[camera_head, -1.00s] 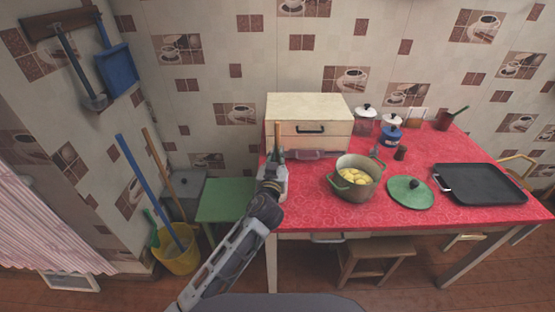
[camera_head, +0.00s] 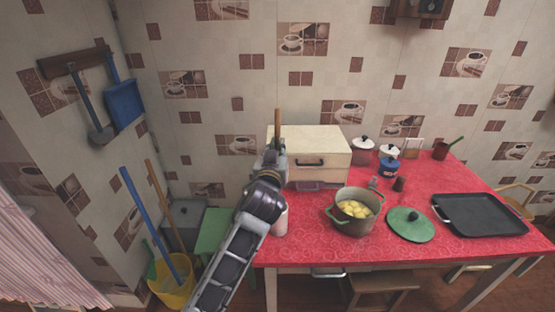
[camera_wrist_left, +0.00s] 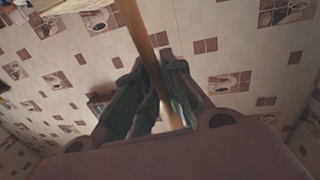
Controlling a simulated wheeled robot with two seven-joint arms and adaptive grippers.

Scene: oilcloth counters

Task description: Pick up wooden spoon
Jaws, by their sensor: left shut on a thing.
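The wooden spoon shows as a thin brown handle (camera_head: 278,120) standing almost upright above my left gripper (camera_head: 272,155) in the head view. In the left wrist view the wooden handle (camera_wrist_left: 138,32) runs between the two dark fingers (camera_wrist_left: 160,75), which are closed on it. The gripper and spoon are raised in front of the cream bread box at the table's left end. The lower part of the spoon is hidden behind the gripper and arm. My right gripper is not in view.
A pale cylindrical holder (camera_head: 281,221) stands by the table's left edge, partly behind my arm. The bread box (camera_head: 320,143) is close behind the gripper. A pot of potatoes (camera_head: 345,222), green lid (camera_head: 410,225) and black tray (camera_head: 480,215) stand on the red tablecloth (camera_head: 310,240).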

